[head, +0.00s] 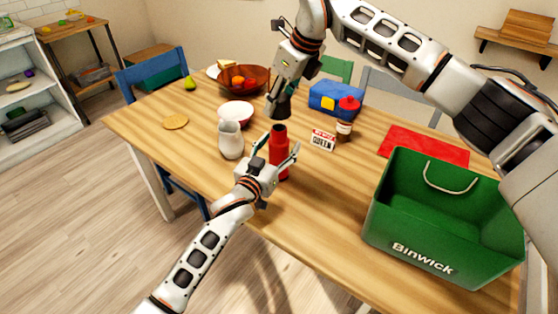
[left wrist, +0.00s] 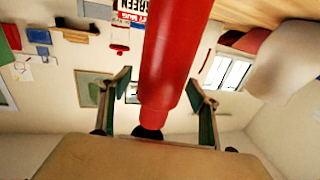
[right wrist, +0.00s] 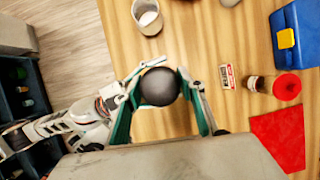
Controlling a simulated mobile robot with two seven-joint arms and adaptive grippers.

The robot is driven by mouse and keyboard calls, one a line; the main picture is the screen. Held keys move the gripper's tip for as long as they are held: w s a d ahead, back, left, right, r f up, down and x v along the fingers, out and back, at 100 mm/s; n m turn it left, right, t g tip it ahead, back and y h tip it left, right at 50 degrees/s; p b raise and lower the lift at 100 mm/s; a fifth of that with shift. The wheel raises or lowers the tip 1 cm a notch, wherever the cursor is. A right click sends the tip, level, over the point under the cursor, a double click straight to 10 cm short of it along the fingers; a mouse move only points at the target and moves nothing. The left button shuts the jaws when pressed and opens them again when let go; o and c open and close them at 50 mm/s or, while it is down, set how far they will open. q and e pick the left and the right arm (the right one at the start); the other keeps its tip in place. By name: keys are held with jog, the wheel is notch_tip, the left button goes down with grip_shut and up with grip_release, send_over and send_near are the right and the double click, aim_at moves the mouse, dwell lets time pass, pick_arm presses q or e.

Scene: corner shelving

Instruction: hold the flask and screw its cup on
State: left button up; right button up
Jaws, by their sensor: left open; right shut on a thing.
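The red flask (head: 280,157) stands upright on the wooden table, with a dark top. My left gripper (head: 272,158) is open around it; in the left wrist view the red flask (left wrist: 172,65) lies between the two separated fingers (left wrist: 157,108). My right gripper (head: 279,108) is above the flask, pointing down. In the right wrist view my right gripper (right wrist: 155,92) is shut on the dark round cup (right wrist: 159,87). The cup hides the flask below it in that view.
A white jug (head: 231,141) stands close left of the flask. A green crate (head: 410,235) and red mat (head: 425,146) occupy the right. The front table middle is clear.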

aim_at(279, 127)
pick_arm(q)
jog(key=c, duration=1.7)
pick_arm(e)
jog(key=shift+f, duration=2.5)
jog(key=shift+f, duration=0.15)
jog(key=shift+f, duration=0.75)
pick_arm(q)
grip_shut()
pick_arm(e)
jog(key=shift+f, duration=0.55)
